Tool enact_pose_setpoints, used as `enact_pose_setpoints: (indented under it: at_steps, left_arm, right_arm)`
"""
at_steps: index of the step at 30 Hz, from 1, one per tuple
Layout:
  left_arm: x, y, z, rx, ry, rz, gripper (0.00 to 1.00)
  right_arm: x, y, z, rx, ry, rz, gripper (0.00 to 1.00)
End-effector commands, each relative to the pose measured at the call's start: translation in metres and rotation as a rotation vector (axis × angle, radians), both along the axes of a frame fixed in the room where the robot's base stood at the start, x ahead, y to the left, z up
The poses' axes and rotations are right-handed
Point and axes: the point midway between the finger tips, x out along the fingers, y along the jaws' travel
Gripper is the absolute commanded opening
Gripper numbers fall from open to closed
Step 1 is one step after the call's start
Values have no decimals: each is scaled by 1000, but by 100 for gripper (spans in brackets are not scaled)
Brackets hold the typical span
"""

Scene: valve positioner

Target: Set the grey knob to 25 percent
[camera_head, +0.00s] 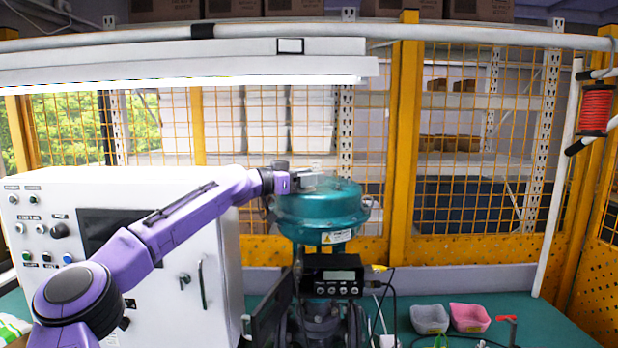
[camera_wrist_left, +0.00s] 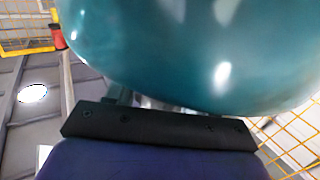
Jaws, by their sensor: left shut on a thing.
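The teal valve actuator (camera_head: 320,208) stands in the middle of the head view. Its rounded teal housing (camera_wrist_left: 190,50) fills the top of the left wrist view. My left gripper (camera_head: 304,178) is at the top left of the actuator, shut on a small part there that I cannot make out. In the left wrist view my gripper's dark mount hides most of the fingers. A dark grey knob (camera_head: 58,230) is on the front of the white control cabinet (camera_head: 160,290), well apart from the gripper. I cannot read its setting. My right gripper is not in view.
A black positioner (camera_head: 332,284) with a display and buttons is below the actuator. A grey bin (camera_head: 429,319), a pink bin (camera_head: 469,318) and a small red-handled part (camera_head: 507,320) are on the green bench to the right. A yellow mesh fence (camera_head: 405,140) stands behind.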

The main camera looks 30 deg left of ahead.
Motion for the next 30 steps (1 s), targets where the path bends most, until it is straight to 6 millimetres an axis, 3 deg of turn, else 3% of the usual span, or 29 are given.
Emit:
enact_pose_setpoints:
  at_steps: [2,3,4,13,18,26,30]
  left_arm:
    - [0,0,-2,4,3,0,23]
    - [0,0,-2,4,3,0,66]
    - [0,0,-2,3,2,0,73]
    - [0,0,1,1,0,1,73]
    - [3,-1,28,5,-1,1,73]
    - [-40,-25,85,6,-5,0,73]
    - [-72,-44,98,7,-5,-1,73]
  right_arm:
    - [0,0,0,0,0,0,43]
    - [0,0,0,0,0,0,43]
    - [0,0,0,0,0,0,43]
    - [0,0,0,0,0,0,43]
    - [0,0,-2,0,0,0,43]
    - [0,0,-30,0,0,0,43]
    - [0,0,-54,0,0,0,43]
